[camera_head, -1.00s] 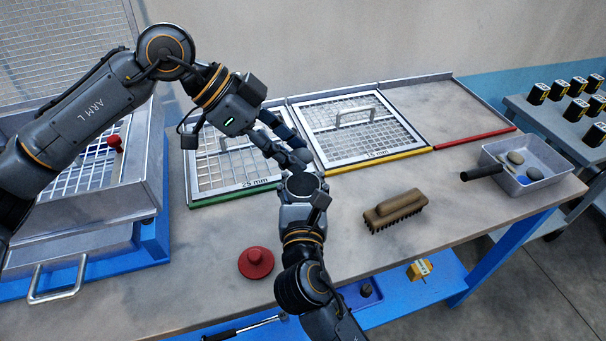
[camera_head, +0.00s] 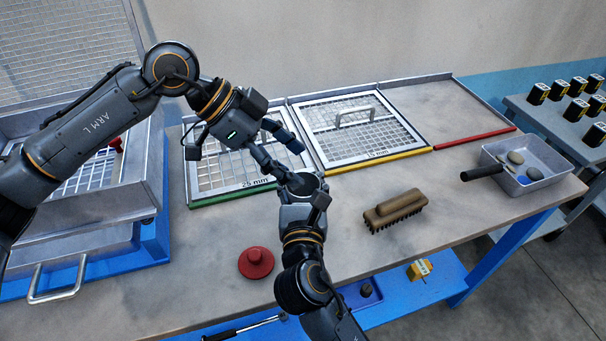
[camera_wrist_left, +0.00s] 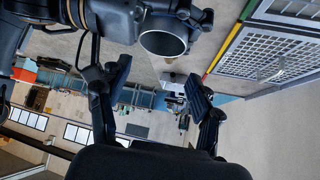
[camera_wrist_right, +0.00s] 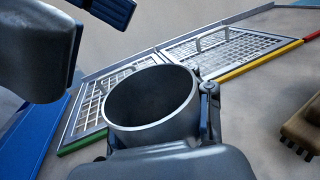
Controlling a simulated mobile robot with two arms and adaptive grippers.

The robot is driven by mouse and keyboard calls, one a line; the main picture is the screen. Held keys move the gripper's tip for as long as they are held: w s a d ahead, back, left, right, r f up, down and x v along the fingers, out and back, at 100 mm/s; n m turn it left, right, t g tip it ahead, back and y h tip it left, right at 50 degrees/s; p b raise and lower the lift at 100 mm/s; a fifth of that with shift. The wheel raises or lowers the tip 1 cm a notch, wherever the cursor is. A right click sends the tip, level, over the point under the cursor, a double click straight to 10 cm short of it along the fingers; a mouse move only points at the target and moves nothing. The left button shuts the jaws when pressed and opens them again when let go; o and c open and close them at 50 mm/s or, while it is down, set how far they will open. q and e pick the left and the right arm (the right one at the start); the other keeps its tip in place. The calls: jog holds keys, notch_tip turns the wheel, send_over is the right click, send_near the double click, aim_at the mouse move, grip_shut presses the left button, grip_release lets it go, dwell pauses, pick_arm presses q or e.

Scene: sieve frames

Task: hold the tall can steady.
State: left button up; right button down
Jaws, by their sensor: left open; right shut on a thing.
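The tall can (camera_head: 290,195) is a grey metal cylinder with an open top, standing roughly upright above the near part of the bench. Its round rim and dark inside show in the right wrist view (camera_wrist_right: 125,125). My right gripper (camera_wrist_right: 160,138) is shut on the can from the near side. My left gripper (camera_head: 293,163) is open and empty, over the can's mouth. One of its fingers overlaps the mouth in the head view; I cannot tell whether it touches. In the left wrist view, the can's mouth (camera_wrist_left: 164,42) lies beyond the spread fingers (camera_wrist_left: 160,88).
A red knobbed disc (camera_head: 256,263) and a brown brush (camera_head: 395,210) lie on the bench (camera_head: 440,180). A metal tray (camera_head: 540,185) with stones stands at right.

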jog(key=shift+f, duration=0.1)
pick_arm(q)
jog(key=v, duration=1.2)
pick_arm(e)
jog(key=shift+c, duration=2.4)
grip_release()
jog(key=shift+s, duration=0.1)
jog(key=s, duration=1.2)
